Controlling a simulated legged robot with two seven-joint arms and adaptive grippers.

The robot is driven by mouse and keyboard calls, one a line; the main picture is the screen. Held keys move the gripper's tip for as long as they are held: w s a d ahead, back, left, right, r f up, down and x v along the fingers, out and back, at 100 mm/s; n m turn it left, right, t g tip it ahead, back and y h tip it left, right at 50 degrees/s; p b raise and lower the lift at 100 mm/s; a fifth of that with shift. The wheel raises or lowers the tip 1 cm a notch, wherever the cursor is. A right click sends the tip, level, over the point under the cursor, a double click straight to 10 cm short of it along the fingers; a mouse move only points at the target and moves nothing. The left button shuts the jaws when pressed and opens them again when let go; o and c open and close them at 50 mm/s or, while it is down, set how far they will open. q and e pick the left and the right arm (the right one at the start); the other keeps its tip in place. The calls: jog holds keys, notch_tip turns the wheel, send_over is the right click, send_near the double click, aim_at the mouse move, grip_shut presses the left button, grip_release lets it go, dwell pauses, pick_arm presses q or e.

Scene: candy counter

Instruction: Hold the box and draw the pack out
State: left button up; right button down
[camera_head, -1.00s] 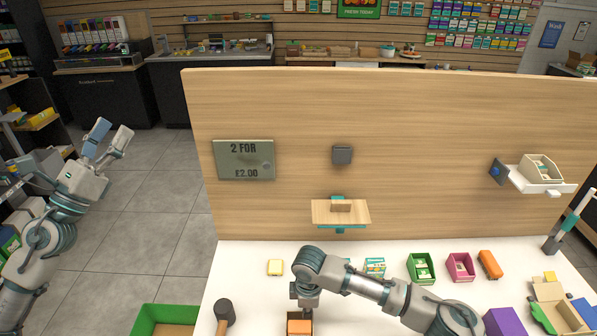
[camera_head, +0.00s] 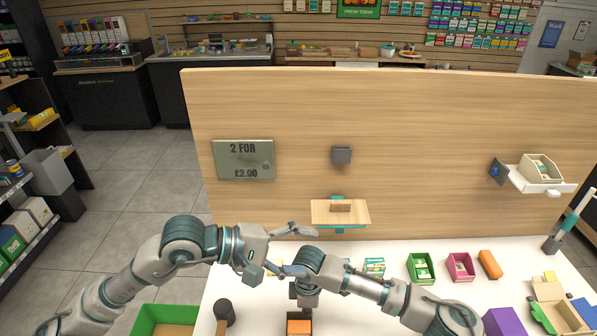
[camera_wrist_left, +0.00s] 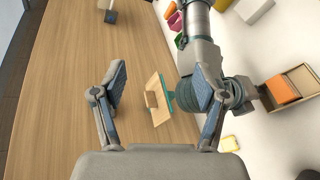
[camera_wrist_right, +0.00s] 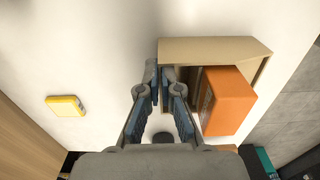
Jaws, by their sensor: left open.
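The box is a tan open-topped carton (camera_wrist_right: 205,48) with an orange pack (camera_wrist_right: 232,100) standing in it and sticking out of the opening. In the head view the pack (camera_head: 300,328) is at the bottom edge, partly cut off. The left wrist view also shows the box (camera_wrist_left: 305,76) and the pack (camera_wrist_left: 282,90) at the right. My right gripper (camera_wrist_right: 160,82) is shut on the box's side wall, beside the pack; its fingertips partly hide that wall. My left gripper (camera_head: 304,250) is open and empty, above the counter and behind the right wrist.
A wooden panel (camera_head: 400,130) rises behind the white counter, with a small shelf (camera_head: 355,213) on it. A yellow pack (camera_wrist_right: 67,106), a dark mallet (camera_head: 224,310), a green tray (camera_head: 145,322) and green (camera_head: 420,270) and pink boxes (camera_head: 461,268) are around. My right arm crosses the counter.

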pick_arm(q)
jog(key=s+d+f+m+g+y, duration=0.2)
jog(key=s+d+f+y, duration=0.15)
jog(key=f, duration=0.55)
jog(key=m+t+y, duration=0.2)
jog(key=m+y, duration=0.3)
jog(key=y, duration=0.5)
send_near(299, 329)
jog(key=f, duration=0.1)
jog(key=x, duration=0.9)
jog(key=shift+w+f, duration=0.2)
jog(key=shift+w, duration=0.05)
jog(key=shift+c, duration=0.3)
jog(key=c, duration=0.6)
